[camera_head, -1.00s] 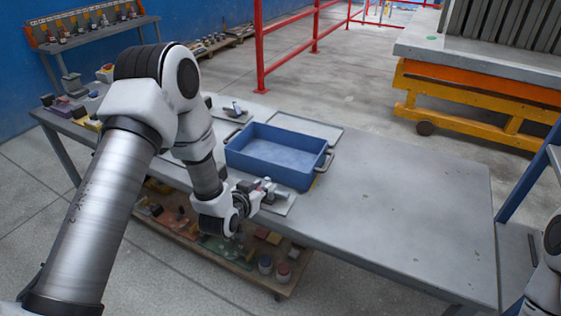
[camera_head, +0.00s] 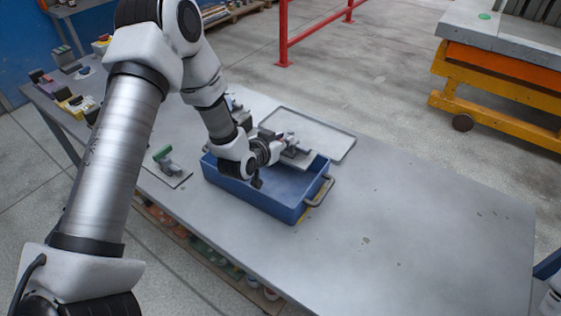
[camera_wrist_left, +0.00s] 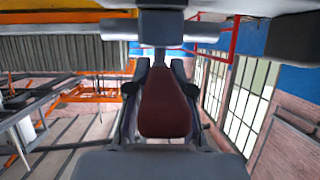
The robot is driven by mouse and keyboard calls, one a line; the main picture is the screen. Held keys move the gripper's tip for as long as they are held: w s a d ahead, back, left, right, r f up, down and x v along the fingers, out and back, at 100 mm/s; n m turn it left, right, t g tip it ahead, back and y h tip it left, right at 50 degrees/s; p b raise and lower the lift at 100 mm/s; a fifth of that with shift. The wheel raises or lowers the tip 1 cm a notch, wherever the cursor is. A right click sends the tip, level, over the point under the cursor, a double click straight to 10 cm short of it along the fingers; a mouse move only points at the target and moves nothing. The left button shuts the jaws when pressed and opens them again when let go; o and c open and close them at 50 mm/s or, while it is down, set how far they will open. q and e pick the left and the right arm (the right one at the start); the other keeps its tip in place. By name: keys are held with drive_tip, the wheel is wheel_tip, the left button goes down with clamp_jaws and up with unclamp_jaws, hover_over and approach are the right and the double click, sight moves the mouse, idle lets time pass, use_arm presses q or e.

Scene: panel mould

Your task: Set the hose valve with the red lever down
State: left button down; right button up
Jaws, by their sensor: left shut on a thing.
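My left gripper (camera_head: 280,147) is over the far side of the blue bin (camera_head: 254,195) in the head view. It is shut on the hose valve with the red lever. In the left wrist view the dark red lever (camera_wrist_left: 165,104) shows between the fingers, with grey parts around it. In the head view the valve is small and partly hidden. A light grey flat piece (camera_head: 298,158) shows just below the gripper; I cannot tell whether it is part of the held thing. My right gripper is not in view.
A pale flat tray (camera_head: 335,140) lies behind the bin. A green-handled valve (camera_head: 163,154) is on a plate left of the bin. Small coloured parts (camera_head: 70,103) line the table's left end. The grey table (camera_head: 430,225) is clear on the right.

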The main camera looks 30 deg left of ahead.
sight(288, 150)
use_arm(q)
drive_tip(key=f, duration=0.1)
drive_tip(key=s+f, duration=0.2)
drive_tip(key=shift+d+f+p, duration=0.2)
drive_tip(key=shift+f+p, duration=0.15)
drive_tip(key=shift+p, duration=0.05)
drive_tip(key=f, duration=0.3)
drive_tip(key=w+f, duration=0.1)
drive_tip(key=f, duration=0.1)
drive_tip(key=shift+s+r, duration=0.2)
drive_tip(key=shift+s, duration=0.1)
drive_tip(key=shift+f, duration=0.15)
drive_tip(key=c, duration=1.1)
unclamp_jaws()
drive_tip(key=shift+a, duration=0.1)
drive_tip(key=shift+o, duration=0.3)
drive_tip(key=shift+w, duration=0.15)
drive_tip(key=b+v, duration=0.1)
drive_tip(key=v, duration=1)
drive_tip(key=shift+s+a+b, duration=0.1)
drive_tip(key=shift+s+b, duration=0.2)
drive_tip(key=shift+b, duration=0.05)
drive_tip(key=shift+s+r, duration=0.3)
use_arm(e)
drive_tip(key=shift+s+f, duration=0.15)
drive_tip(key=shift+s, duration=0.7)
